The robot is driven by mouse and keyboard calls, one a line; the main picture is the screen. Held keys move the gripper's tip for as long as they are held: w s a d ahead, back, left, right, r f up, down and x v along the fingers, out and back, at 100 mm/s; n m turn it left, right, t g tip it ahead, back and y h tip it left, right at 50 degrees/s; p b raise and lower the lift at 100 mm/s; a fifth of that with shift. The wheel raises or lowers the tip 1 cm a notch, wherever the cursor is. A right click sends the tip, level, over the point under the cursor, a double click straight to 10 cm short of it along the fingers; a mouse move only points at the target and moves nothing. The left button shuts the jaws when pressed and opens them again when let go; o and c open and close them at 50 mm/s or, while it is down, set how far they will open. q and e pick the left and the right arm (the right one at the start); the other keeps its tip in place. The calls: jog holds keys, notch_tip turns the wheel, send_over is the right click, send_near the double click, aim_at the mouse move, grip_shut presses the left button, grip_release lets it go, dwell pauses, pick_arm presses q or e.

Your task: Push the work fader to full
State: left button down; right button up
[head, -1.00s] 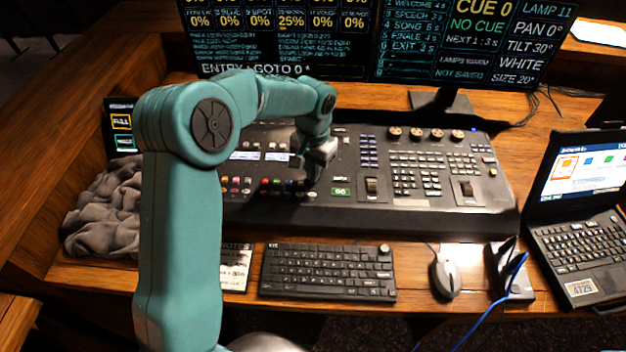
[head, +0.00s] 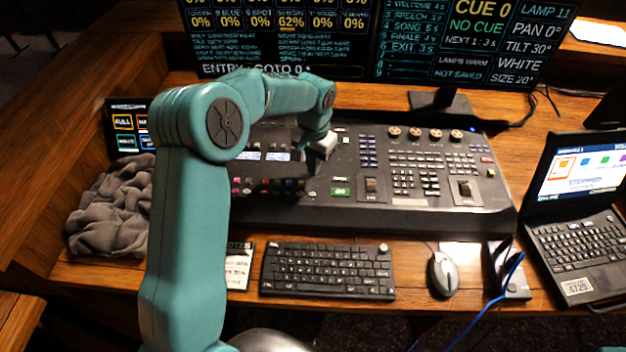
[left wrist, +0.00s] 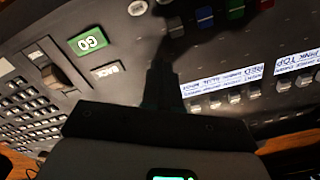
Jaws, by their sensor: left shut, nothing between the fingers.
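The mixing desk (head: 430,185) lies across the table, with a row of coloured fader caps (head: 262,186) on its left part. My left gripper (head: 311,164) is over the right end of that row, shut with nothing between its fingers. The fader at its tips is hidden by the fingers and their shadow. The monitor (head: 290,45) shows one readout at 62% and the others visible at 0%. My right gripper is not in view.
A green GO button (head: 340,192) and a larger lever (head: 371,186) are right of my gripper. A keyboard (head: 327,271), a mouse (head: 443,275) and a laptop (head: 575,215) are in front and right. A grey cloth (head: 108,212) lies left.

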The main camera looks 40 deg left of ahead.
pick_arm(q)
jog(key=shift+w+a+f+p, duration=0.1)
jog(key=shift+w+a+p, duration=0.2)
jog(key=shift+w, duration=0.3)
dwell(0.3)
jog(key=shift+w+a+p, duration=0.3)
jog(key=shift+w+p, duration=0.05)
jog(key=shift+p, duration=0.15)
jog(key=shift+r+p, duration=1.65)
jog(key=shift+r, duration=0.85)
jog(key=shift+r, duration=0.15)
notch_tip(320, 180, up, 5)
jog(key=p, duration=0.3)
jog(key=shift+p, duration=0.35)
